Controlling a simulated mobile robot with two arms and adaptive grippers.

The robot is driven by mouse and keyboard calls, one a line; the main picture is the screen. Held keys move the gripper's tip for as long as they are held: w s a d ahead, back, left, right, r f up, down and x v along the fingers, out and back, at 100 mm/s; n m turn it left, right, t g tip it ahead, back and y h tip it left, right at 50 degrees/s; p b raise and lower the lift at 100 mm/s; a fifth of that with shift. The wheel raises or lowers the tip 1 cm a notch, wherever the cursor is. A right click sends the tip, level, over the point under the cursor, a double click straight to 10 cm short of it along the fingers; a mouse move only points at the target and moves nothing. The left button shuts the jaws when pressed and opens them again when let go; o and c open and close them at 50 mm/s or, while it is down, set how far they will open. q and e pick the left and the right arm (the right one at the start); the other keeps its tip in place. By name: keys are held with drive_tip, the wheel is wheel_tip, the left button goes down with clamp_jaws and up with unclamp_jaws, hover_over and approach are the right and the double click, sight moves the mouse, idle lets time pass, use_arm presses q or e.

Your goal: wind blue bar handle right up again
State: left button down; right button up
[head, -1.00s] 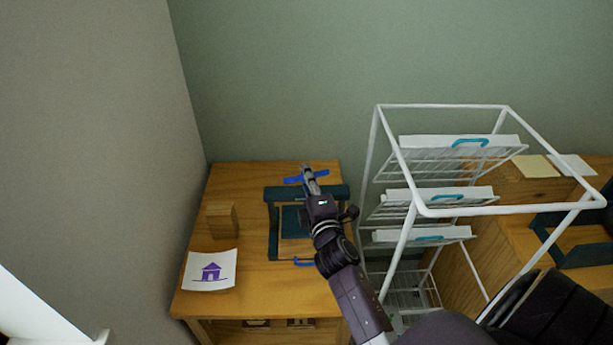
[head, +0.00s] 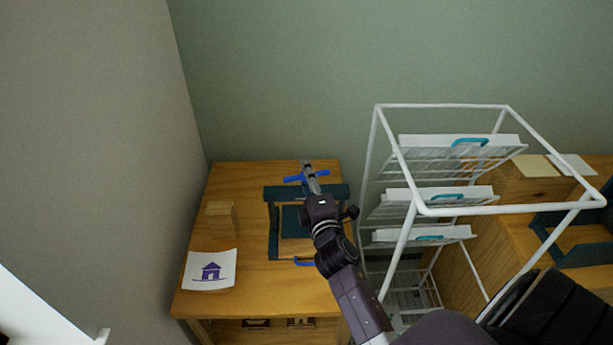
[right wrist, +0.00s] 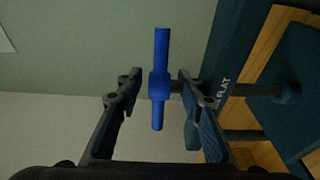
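The blue bar handle (head: 293,179) is on top of the dark teal press (head: 272,238), which stands on the wooden table. In the right wrist view the handle (right wrist: 161,85) runs up and down the picture, with a thicker hub in its middle. My right gripper (right wrist: 161,83) is open, with one finger on each side of the hub and narrow gaps showing. In the head view the right gripper (head: 308,172) reaches over the press and hides part of the bar and frame. The press beam carries the word FLAT. My left gripper is not in view.
A wooden block (head: 220,220) and a card with a purple house print (head: 211,268) are on the table (head: 255,295) left of the press. A white wire rack (head: 440,212) with trays stands close on the right. Walls rise behind and left.

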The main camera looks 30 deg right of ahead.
drive_tip(key=v, duration=0.7)
drive_tip(key=shift+s, duration=0.25)
